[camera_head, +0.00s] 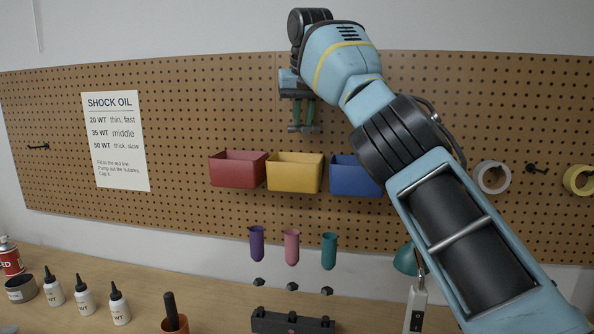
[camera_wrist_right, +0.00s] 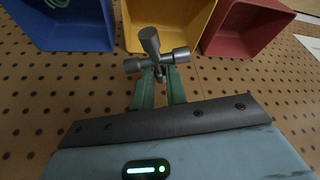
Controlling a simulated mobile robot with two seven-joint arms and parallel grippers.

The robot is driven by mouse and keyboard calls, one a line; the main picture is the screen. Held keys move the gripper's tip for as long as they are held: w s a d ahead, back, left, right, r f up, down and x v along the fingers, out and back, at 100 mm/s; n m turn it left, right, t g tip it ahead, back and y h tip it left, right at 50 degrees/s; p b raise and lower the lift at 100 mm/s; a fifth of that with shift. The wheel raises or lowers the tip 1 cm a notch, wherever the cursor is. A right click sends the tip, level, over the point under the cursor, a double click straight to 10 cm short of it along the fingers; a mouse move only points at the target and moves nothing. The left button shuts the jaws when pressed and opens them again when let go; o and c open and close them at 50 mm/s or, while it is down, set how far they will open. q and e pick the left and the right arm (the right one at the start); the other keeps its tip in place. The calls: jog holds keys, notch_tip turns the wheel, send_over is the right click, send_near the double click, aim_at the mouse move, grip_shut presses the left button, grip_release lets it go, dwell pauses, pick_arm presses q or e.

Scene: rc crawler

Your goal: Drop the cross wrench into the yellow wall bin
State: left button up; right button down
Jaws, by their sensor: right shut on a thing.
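The grey metal cross wrench (camera_wrist_right: 153,62) is between the green fingertips of my right gripper (camera_wrist_right: 160,84), which is shut on it. In the head view the wrench (camera_head: 301,129) and my right gripper (camera_head: 304,117) are above the yellow wall bin (camera_head: 294,175), apart from it. In the right wrist view the yellow bin (camera_wrist_right: 180,37) opens just beyond the wrench. The bin hangs on the pegboard between the red and blue bins. Its inside bottom is hidden in the head view. My left gripper is not in view.
The red bin (camera_head: 237,172) is left of the yellow one. The blue bin (camera_head: 354,176) is to its right, partly covered by my right arm. Purple, pink and teal tubes (camera_head: 291,249) hang below. Bottles (camera_head: 84,298) stand on the bench. The pegboard (camera_head: 180,110) around the bins is mostly bare.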

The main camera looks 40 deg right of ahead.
jog(key=shift+w+d+r, duration=0.15)
jog(key=shift+w, duration=0.1)
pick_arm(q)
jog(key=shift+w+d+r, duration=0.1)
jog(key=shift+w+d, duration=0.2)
pick_arm(e)
jog(key=shift+s+r, duration=0.1)
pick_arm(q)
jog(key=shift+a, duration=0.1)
